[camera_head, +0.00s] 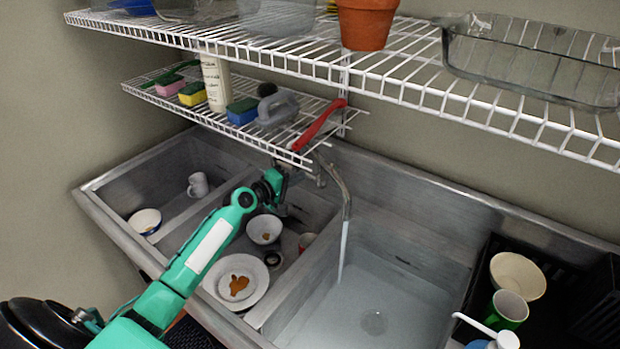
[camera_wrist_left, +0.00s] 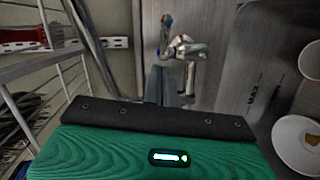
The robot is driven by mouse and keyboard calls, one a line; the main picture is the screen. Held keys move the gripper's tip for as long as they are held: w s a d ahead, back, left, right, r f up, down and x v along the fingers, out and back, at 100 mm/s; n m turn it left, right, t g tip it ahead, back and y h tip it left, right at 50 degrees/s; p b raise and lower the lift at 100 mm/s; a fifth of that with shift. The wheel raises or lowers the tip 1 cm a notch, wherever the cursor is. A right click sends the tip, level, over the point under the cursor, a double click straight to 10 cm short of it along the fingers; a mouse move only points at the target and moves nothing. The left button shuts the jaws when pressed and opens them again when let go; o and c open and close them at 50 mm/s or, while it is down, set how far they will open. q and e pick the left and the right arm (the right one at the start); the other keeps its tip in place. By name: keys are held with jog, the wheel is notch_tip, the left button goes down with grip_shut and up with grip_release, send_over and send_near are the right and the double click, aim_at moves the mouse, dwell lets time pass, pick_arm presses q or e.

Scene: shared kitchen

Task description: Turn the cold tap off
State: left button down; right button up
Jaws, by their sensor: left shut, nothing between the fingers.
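The metal tap spout (camera_head: 338,176) hangs over the right basin, and a stream of water (camera_head: 343,250) runs from it. My left gripper (camera_head: 281,182) is at the tap's left side, below the lower shelf. Its fingers (camera_wrist_left: 170,80) are shut and empty, pointing at the tap body; whether they touch it I cannot tell. The handles are mostly hidden in the head view.
The lower wire shelf (camera_head: 290,152) with a red-handled tool (camera_head: 320,125) is close above my gripper. Left basins hold a mug (camera_head: 198,185), bowls (camera_head: 264,229) and plates (camera_head: 258,284). The right basin (camera_head: 420,285) holds water. A black rack (camera_head: 545,300) stands at right.

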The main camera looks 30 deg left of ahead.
aim_at(322, 182)
pick_arm(q)
jog(key=d, duration=0.1)
jog(key=w+d+p, duration=0.1)
jog(key=d, duration=0.1)
jog(key=shift+w+d+f+p, duration=0.25)
jog(key=shift+w+f+p, duration=0.05)
jog(key=shift+f, duration=0.1)
jog(key=shift+d, duration=0.2)
jog(key=shift+w+d, duration=0.2)
jog(key=shift+d, duration=0.5)
jog(key=shift+w+d, duration=0.15)
jog(key=shift+d, duration=0.5)
jog(key=shift+w+d, duration=0.95)
jog(key=shift+d, duration=0.15)
jog(key=shift+w+d, duration=0.9)
jog(key=shift+d, duration=0.2)
